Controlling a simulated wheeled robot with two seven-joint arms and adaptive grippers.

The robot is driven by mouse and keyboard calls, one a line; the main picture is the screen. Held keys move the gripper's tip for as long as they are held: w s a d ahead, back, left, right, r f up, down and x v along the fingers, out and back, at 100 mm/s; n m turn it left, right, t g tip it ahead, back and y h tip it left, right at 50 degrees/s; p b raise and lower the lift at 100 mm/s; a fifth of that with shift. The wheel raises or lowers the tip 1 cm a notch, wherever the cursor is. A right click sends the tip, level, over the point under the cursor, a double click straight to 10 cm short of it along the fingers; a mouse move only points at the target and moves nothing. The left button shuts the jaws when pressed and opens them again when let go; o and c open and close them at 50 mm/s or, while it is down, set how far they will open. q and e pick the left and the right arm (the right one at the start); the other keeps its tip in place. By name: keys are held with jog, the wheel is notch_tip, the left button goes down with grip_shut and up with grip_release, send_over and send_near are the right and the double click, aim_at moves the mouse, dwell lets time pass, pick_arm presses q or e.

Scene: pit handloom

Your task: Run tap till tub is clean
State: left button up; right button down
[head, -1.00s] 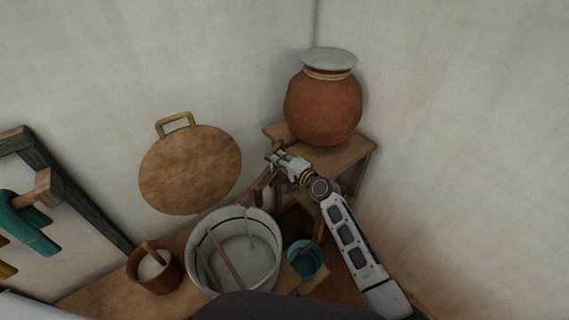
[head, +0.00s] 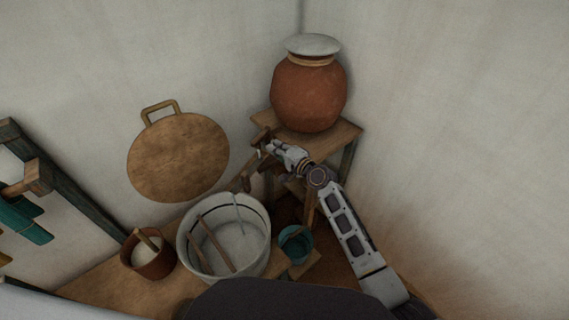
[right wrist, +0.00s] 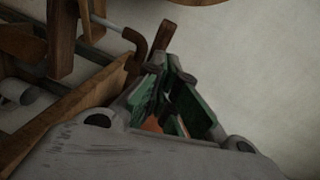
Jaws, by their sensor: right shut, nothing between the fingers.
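The white tub (head: 184,237) stands on the wooden bench, with two wooden sticks leaning inside and a dark ring round its inner wall. A brown tap spout (head: 245,183) is above its back rim, and a thin pale streak (head: 240,214), like running water, drops from there into the tub. The tap's brown handle (head: 260,137) is by the pot stand. My right gripper (head: 270,148) is shut and empty beside the handle. In the right wrist view its green-padded fingers (right wrist: 172,85) are close to a brown upright piece (right wrist: 165,36); contact is unclear. My left gripper is out of view.
A clay pot (head: 308,97) with a pale lid sits on a wooden stand (head: 345,134). A teal bucket (head: 296,251) is right of the tub, and a brown bowl (head: 160,268) left of it. A round wooden board (head: 178,158) rests against the wall.

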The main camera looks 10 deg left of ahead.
jog(key=s+d+r, duration=0.1)
jog(key=s+d, duration=0.2)
jog(key=s, duration=0.5)
jog(key=shift+s+d, duration=0.2)
jog(key=shift+d, duration=0.05)
dwell(0.4)
jog(key=shift+r, duration=0.1)
dwell(0.5)
